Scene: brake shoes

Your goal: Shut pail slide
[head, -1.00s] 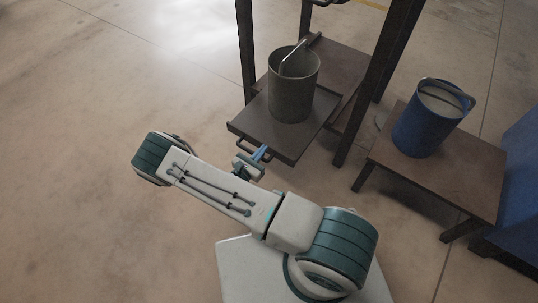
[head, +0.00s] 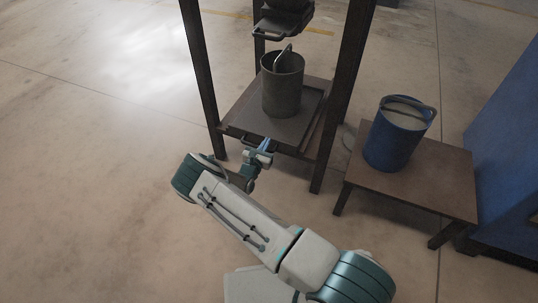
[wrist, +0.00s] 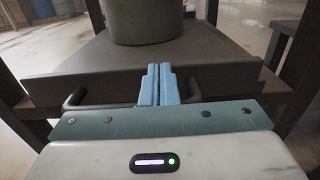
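The pail slide (head: 284,128) is a dark flat tray on the lower shelf of a dark metal frame, and its front edge lies near the front posts. A grey pail (head: 283,91) with a raised handle stands upright on it. In the wrist view the slide's front face (wrist: 240,76) spans the picture, with a black bar handle (wrist: 75,97) on it and the pail's base (wrist: 143,22) behind. My gripper (head: 265,146) is at the front face, its blue fingers (wrist: 160,68) together in front of it, between the handle's ends. Contact with the face is unclear.
Dark posts (head: 200,75) flank the slide. A second holder (head: 283,24) hangs above the pail. To the right, a blue bucket (head: 391,143) stands on a low brown table (head: 432,181), beside a blue cabinet (head: 510,165). The floor on the left is clear.

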